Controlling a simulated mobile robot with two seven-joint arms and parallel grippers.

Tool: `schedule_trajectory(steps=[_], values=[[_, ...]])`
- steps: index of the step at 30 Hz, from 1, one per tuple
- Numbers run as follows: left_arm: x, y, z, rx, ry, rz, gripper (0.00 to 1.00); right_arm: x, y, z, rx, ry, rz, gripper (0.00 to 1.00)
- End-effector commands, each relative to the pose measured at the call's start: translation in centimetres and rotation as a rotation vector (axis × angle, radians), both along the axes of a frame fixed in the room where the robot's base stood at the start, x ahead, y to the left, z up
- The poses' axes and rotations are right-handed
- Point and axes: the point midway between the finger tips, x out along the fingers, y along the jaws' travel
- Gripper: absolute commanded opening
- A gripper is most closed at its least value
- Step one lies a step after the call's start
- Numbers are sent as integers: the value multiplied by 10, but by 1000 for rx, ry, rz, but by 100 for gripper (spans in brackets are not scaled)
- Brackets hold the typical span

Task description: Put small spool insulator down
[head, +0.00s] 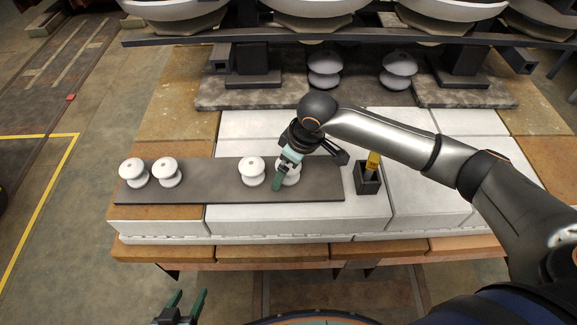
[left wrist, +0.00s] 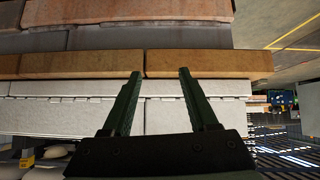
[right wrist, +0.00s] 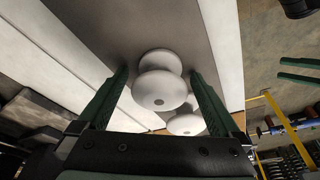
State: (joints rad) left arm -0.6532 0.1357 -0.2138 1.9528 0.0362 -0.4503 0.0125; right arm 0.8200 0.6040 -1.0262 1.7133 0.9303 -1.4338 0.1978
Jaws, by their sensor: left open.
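A small white spool insulator (head: 291,174) stands upright at the right end of the row on a dark flat board (head: 210,178). My right gripper (head: 278,184) is over it and partly hides it. In the right wrist view, the fingers are spread either side of this insulator (right wrist: 160,89), with a gap showing on both sides. My left gripper (head: 186,305) is open and empty, low in front of the bench. In the left wrist view, its fingers point at the bench edge. More white spool insulators stand on the board: one in the middle (head: 252,171) and two at the left (head: 167,172).
A dark square holder (head: 367,178) with a yellow-handled item (head: 373,160) stands right of the board. Two grey insulators (head: 325,70) (head: 398,70) stand behind on a dark slab. Large white insulator discs hang above a dark beam at the back. White blocks right of the holder are bare.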

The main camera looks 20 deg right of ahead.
Motion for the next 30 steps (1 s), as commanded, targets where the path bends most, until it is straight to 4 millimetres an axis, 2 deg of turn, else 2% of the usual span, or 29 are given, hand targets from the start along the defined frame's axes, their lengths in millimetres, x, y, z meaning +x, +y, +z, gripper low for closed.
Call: schedule_trajectory(steps=[5, 8, 11, 21, 25, 30], values=[[-3, 0, -2, 0, 5, 0, 60, 0, 0, 1, 0, -1, 1, 100], [-3, 0, -1, 0, 7, -1, 60, 0, -1, 8, 0, -2, 1, 100], [-3, 0, 2, 1, 6, 0, 60, -3, -3, 23, 1, -3, 1, 100], [-7, 7, 10, 8, 1, 12, 60, -17, -15, 92, 0, -4, -1, 100], [-9, 11, 7, 14, 9, 18, 60, -21, -19, 109, 0, -1, -1, 100], [-10, 14, 6, 19, 13, 22, 60, -24, -20, 118, 0, 0, 0, 100]])
